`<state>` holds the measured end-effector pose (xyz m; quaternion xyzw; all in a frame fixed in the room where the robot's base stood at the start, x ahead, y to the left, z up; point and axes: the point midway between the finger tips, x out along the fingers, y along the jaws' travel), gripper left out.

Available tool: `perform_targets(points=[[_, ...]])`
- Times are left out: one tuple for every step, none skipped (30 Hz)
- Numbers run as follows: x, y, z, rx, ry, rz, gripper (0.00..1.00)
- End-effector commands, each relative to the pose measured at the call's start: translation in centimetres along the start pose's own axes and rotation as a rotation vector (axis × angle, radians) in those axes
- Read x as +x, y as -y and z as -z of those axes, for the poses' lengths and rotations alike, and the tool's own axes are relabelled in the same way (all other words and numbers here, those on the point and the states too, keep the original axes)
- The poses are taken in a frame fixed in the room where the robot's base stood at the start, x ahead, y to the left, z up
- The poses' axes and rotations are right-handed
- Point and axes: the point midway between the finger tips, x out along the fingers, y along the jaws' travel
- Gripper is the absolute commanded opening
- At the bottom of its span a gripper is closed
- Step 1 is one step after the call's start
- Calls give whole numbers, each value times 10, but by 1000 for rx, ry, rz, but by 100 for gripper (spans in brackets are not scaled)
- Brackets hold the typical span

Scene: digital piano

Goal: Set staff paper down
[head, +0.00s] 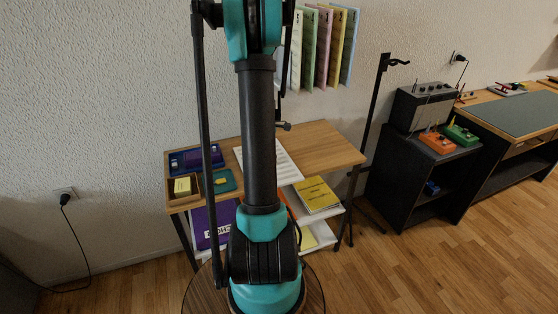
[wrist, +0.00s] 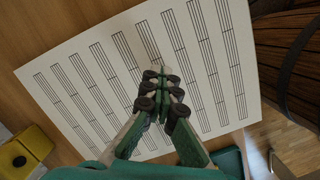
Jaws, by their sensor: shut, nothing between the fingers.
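The staff paper (wrist: 92,57), a white sheet with printed staves, lies on the wooden desk top (head: 322,143). It fills much of the wrist view. In the head view the staff paper (head: 287,160) is partly hidden behind my arm. My gripper (wrist: 160,72) is shut and empty, and its fingertips are over the middle of the sheet in the wrist view. I cannot tell whether the fingertips touch the paper. In the head view the gripper is hidden behind my arm.
A yellow book (head: 317,194) lies on a lower shelf. Coloured folders (head: 326,45) hang above. The desk's right part is clear.

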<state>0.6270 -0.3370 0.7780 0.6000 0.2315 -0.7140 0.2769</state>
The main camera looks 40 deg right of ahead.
Motion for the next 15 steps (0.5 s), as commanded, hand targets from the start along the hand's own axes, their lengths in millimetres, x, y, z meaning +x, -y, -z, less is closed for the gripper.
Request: perform_targets(points=[[1, 0, 5, -5, -11, -1, 0], [1, 0, 5, -5, -11, -1, 0], [1, 0, 5, -5, -11, -1, 0], [1, 0, 5, -5, -11, -2, 0], [1, 0, 5, -5, -11, -2, 0], [1, 0, 5, -5, -11, -2, 0], [1, 0, 5, -6, -11, -2, 0], [0, 0, 5, -6, -11, -2, 0], [-3, 0, 4, -6, -11, -2, 0], [-5, 0, 4, -5, -10, -2, 0], [-7, 0, 3, -5, -10, -2, 0], [-10, 0, 2, -5, -9, -2, 0], [-12, 0, 2, -4, -8, -1, 0], [-14, 0, 1, -4, -8, -1, 0], [-16, 0, 1, -4, -8, -1, 0]])
